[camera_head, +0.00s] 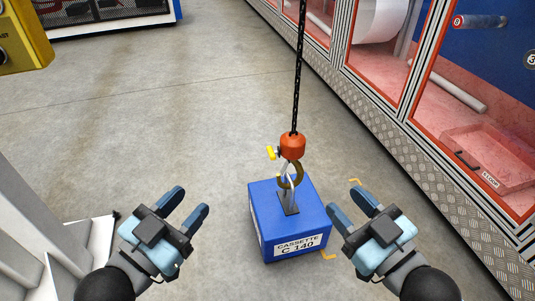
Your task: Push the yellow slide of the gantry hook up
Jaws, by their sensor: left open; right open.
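The gantry hook (291,147) hangs on a black chain (298,70) and has an orange-red body. Its small yellow slide (271,153) sticks out to the left of the hook. Below, the brass-coloured hook part meets the lifting eye (289,196) on top of a blue box labelled CASSETTE C 140 (262,227); I cannot tell whether it is latched. My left gripper (189,204) is open and empty, left of the box. My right gripper (366,199) is open and empty, right of the box. Neither touches the hook or the slide.
A machine with orange-framed windows (465,110) runs along the right side. A yellow control box (25,40) is at the upper left, and a pale grey structure (35,225) is at the lower left. The concrete floor (150,110) between them is clear.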

